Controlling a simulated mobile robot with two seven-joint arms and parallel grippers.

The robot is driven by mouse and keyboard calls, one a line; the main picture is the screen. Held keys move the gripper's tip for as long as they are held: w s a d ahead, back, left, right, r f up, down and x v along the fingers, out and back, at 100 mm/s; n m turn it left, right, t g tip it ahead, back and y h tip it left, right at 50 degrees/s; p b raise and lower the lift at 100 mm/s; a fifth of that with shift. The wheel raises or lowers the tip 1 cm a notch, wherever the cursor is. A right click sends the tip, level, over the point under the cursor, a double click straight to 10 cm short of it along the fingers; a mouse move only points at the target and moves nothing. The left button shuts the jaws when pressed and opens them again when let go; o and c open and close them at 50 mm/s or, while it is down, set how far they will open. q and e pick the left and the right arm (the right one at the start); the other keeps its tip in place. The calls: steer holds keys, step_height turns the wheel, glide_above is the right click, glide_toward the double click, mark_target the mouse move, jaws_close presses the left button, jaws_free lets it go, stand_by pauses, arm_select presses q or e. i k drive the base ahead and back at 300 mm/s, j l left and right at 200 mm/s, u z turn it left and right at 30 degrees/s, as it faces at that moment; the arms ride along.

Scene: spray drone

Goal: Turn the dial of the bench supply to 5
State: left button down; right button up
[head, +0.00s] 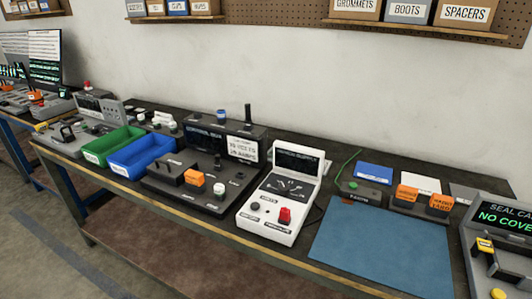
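The bench supply (265,222) is a white unit with a raised dark display (298,160) at its back; it stands near the middle of the workbench. Its sloped dark face carries a round scale with a dial (287,186) at its centre; the numbers and the dial's setting are too small to read. A small black knob (255,206) and a red switch (285,215) sit on its front part. Neither of my grippers is in view, and nothing touches the supply.
A black control box (205,140) stands left of the supply, beside blue (146,168) and green (95,157) bins. A blue mat (380,250) lies flat and clear to the right. Orange blocks (406,194) and a grey console (480,245) stand further right.

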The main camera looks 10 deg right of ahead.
mark_target(284, 190)
steer(key=z, duration=1.55)
steer(key=k+j, duration=0.35)
steer(key=j+z, duration=0.05)
steer(key=j, duration=0.05)
